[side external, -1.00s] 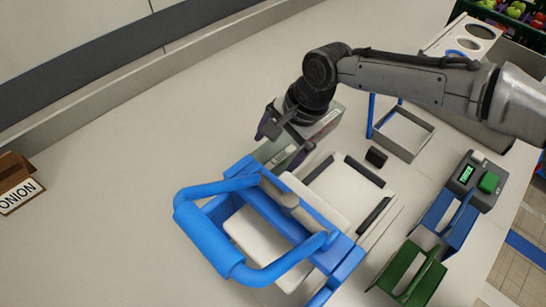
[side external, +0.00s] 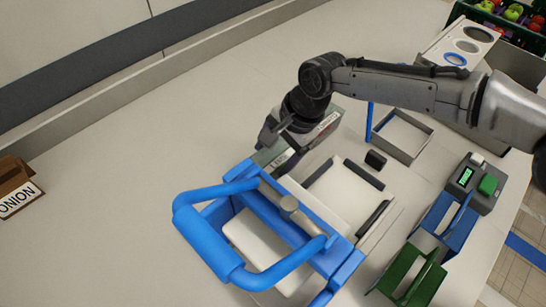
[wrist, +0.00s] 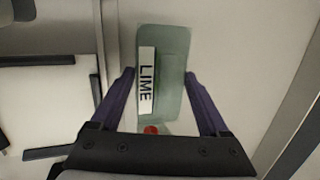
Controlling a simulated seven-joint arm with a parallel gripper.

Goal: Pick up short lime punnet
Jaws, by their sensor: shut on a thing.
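The lime punnet, a pale green box with a white label reading LIME, lies between my two fingers in the wrist view (wrist: 172,85). My gripper (wrist: 158,88) is shut on it, one purple finger on each side. In the side view the punnet (side external: 280,157) shows partly below my gripper (side external: 270,135), beside the blue-handled machine. My wrist and fingers hide part of it. I cannot tell whether its underside touches the table.
A blue-handled machine (side external: 213,235) stands close in front. A white plate with dark brackets (side external: 343,192) is to the right. A grey open tray (side external: 405,157) and a small black block (side external: 376,159) lie beyond. The table's left side is mostly clear.

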